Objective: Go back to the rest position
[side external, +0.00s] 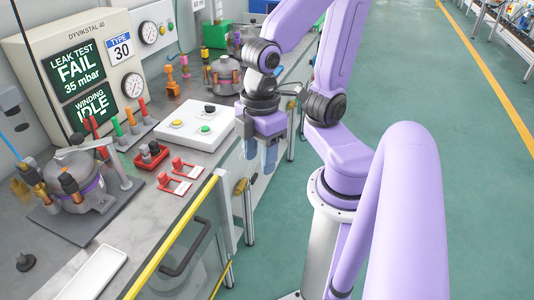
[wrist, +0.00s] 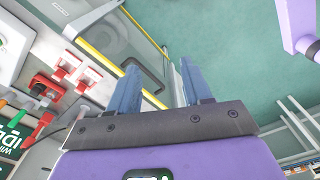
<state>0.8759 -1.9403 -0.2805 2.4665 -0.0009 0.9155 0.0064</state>
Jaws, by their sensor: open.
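My gripper (side external: 262,158) hangs past the bench's front edge, beside the yellow-edged guard, with its fingers pointing down. In the wrist view its two blue-grey fingers (wrist: 159,88) stand apart with nothing between them. The gripper is open and empty. The bench (side external: 150,215) lies to its left in the side view. A compressor (side external: 88,185) with pipes and clamps sits on a dark plate at the bench's left. A second compressor (side external: 222,76) stands farther back on the bench.
A test panel (side external: 85,70) reads "LEAK TEST FAIL 35 mbar" and "WINDING IDLE". A white button box (side external: 196,124), red switches (side external: 182,176) and a white tray (side external: 95,275) sit on the bench. The yellow-edged guard (side external: 180,240) runs along its front. Green floor (side external: 440,100) is clear to the right.

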